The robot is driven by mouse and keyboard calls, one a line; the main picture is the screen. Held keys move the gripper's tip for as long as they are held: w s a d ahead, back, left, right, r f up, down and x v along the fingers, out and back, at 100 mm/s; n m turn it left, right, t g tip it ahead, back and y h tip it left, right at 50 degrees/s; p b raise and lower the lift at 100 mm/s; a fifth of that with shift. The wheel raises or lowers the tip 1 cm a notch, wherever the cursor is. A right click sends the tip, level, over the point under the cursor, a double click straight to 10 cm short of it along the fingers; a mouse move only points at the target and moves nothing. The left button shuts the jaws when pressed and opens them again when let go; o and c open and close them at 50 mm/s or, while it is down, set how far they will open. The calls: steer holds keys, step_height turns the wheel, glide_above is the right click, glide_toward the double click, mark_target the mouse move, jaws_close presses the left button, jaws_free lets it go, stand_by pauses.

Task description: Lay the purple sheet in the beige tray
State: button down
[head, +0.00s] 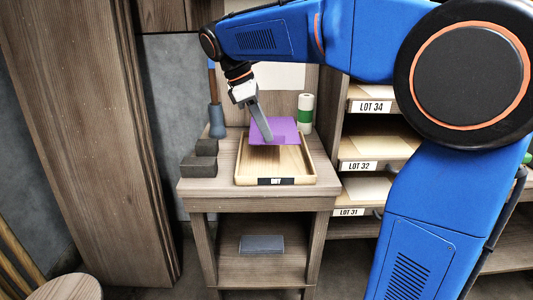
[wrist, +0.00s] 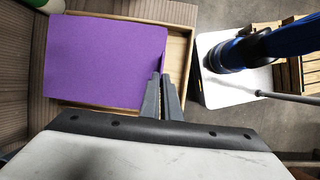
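The purple sheet (head: 284,128) is flat and level over the rear part of the beige tray (head: 308,165), with a shadow under its front edge. It also shows in the wrist view (wrist: 105,60), where it covers the tray's left end; the tray's bare right part (wrist: 178,50) shows beside it. My gripper (head: 268,137) reaches down from the upper left. In the wrist view its fingertips (wrist: 160,74) come together on the sheet's right edge, where a small strip stands up. The gripper looks shut on that edge. The tray's far end is hidden beneath the sheet.
The tray stands on a wooden bench (head: 215,187). Dark blocks (head: 200,161) and a blue-handled tool (head: 216,120) stand left of it. A green-and-white roll (head: 305,113) stands behind right. Labelled shelves (head: 375,150) are at the right.

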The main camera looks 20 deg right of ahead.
steer(key=shift+f, duration=4.15)
steer(key=shift+f, duration=0.1)
steer(key=c, duration=2)
jaws_free()
steer(key=v, duration=1.2)
steer(key=shift+d, duration=0.1)
steer(key=s+d+f+m+t+y, duration=0.1)
steer(key=s+d+f+m+t, duration=0.1)
steer(key=s+f, duration=0.4)
steer(key=s+d+f+m+t+y, duration=0.2)
steer(key=s+d+f+m, duration=0.3)
steer(key=s, duration=0.6)
steer(key=s+d+f+m+t+y, duration=0.1)
steer(key=s+d+f+m+t, duration=0.1)
steer(key=s+d+f+m, duration=0.2)
steer(key=shift+s+f+m, duration=0.85)
steer(key=shift+s+f, duration=0.4)
steer(key=shift+s, duration=0.1)
steer(key=shift+s+f+m, duration=0.85)
steer(key=shift+s+f, duration=0.4)
steer(key=shift+s, duration=0.1)
